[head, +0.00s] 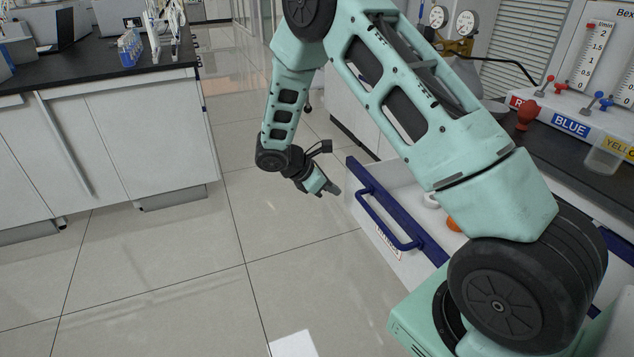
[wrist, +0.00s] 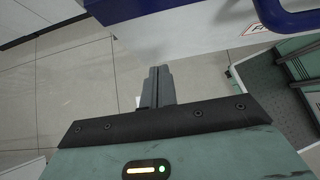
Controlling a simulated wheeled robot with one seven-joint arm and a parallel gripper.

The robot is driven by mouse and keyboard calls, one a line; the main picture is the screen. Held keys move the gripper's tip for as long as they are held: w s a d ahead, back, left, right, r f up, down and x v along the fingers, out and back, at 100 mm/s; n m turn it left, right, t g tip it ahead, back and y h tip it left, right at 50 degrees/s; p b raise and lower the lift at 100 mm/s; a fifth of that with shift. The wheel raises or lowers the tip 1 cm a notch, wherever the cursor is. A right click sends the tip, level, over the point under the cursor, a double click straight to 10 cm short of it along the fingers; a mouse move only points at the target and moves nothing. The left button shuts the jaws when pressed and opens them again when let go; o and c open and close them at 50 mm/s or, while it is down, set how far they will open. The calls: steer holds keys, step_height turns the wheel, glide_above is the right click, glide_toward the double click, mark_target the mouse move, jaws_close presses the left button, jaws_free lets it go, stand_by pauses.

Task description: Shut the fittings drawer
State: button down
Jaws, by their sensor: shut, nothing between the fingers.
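The fittings drawer (head: 402,262) stands pulled out from the bench on the right in the head view. Its front is white with a dark blue top edge and a blue bar handle (head: 388,228). An orange item (head: 453,224) and a white ring-like item (head: 431,201) show inside; my arm hides the rest of the drawer. My gripper (head: 334,190) is shut and empty, beside the far end of the drawer front, apart from the handle. In the wrist view its fingers (wrist: 158,82) point at the floor near the white drawer front (wrist: 190,40), with the blue handle (wrist: 290,18) at upper right.
A bench with white cabinets (head: 150,140) stands on the left. The tiled floor (head: 190,270) between is clear, apart from a white patch (head: 294,345) at the bottom. Flow meters, coloured valves and a clear cup (head: 606,155) stand on the right bench.

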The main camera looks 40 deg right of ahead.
mark_target(352, 189)
steer(key=shift+s+d+r, duration=0.1)
steer(key=shift+s+d, duration=0.1)
steer(key=shift+d, duration=0.6)
steer(key=shift+s+d+r, duration=0.1)
steer(key=shift+s+d, duration=0.1)
steer(key=shift+d, duration=0.55)
steer(key=shift+d, duration=0.1)
